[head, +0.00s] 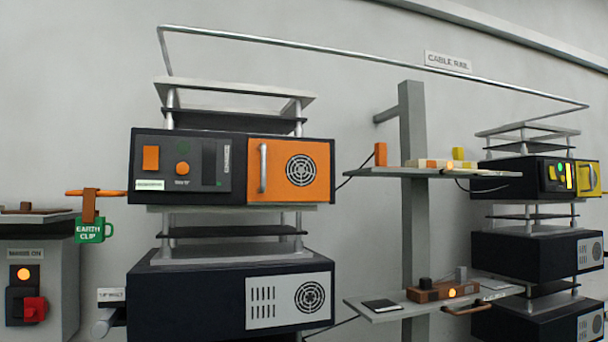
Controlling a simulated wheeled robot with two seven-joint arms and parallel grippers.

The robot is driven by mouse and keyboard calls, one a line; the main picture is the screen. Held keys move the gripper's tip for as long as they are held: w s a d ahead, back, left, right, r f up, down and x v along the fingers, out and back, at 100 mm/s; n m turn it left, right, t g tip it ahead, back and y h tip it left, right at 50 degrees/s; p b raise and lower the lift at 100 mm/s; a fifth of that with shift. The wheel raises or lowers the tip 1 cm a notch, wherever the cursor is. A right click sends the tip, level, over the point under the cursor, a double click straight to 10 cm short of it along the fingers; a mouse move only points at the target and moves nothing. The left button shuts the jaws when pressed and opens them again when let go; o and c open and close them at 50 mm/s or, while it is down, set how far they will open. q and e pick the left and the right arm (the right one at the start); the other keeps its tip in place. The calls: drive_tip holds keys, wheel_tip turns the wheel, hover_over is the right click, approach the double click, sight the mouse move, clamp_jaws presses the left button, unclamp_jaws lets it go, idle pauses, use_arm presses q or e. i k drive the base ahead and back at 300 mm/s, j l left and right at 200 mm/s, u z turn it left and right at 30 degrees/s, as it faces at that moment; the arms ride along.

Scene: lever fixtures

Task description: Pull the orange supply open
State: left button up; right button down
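The orange supply (290,171) is a dark box with an orange front panel on a rack shelf left of centre. The panel carries a vertical silver handle (263,168) at its left edge and a round vent grille. Left of the panel, a dark control face (182,163) has an orange switch, an orange knob and a small green light. The orange panel sits flush with the box front. Neither of my grippers shows in the head view.
Below stands another dark unit (200,300) with a grey vent panel. A shelved post (413,220) and a second rack with a yellow-fronted unit (586,176) stand right.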

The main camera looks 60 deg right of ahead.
sight(279, 170)
drive_tip(key=z, duration=1.65)
